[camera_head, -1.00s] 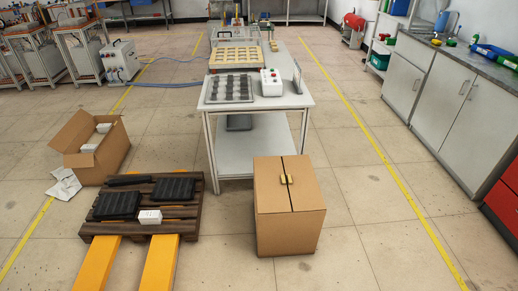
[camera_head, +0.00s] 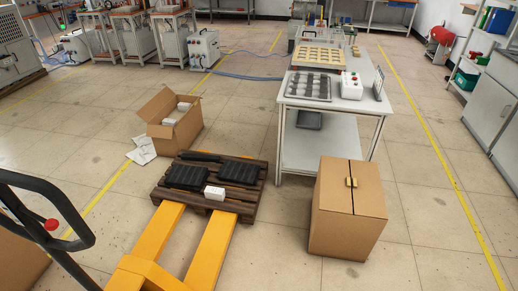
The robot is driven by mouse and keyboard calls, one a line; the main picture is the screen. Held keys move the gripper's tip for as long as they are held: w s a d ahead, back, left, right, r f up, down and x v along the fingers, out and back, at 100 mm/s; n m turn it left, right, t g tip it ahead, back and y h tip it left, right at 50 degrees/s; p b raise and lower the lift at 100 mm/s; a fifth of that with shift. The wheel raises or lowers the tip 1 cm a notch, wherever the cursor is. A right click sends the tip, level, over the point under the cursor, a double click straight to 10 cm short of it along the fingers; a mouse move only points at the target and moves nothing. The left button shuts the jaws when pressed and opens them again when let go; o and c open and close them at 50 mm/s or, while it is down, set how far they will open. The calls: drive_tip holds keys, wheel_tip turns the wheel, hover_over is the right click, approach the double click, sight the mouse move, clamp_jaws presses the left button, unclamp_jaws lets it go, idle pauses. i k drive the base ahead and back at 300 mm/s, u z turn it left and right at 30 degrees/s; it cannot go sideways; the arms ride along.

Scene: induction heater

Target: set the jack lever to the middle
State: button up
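The pallet jack's black handle loop (camera_head: 45,215) shows at the lower left, with a red button (camera_head: 51,224) on it. I cannot make out a separate lever or its setting. The jack's yellow forks (camera_head: 214,250) reach forward to a dark wooden pallet (camera_head: 247,210). My gripper is not in view.
A closed cardboard box (camera_head: 340,225) stands right of the forks. An open box (camera_head: 178,130) stands behind the pallet on the left. A white workbench (camera_head: 330,100) stands behind the pallet to the right.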

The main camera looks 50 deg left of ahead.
sight(51, 224)
drive_tip(key=z, duration=0.45)
drive_tip(key=k, duration=0.1)
drive_tip(key=u, duration=2.6)
drive_tip(key=i, duration=1)
drive_tip(key=u, duration=1.35)
drive_tip(key=k, duration=0.25)
drive_tip(key=u, duration=0.5)
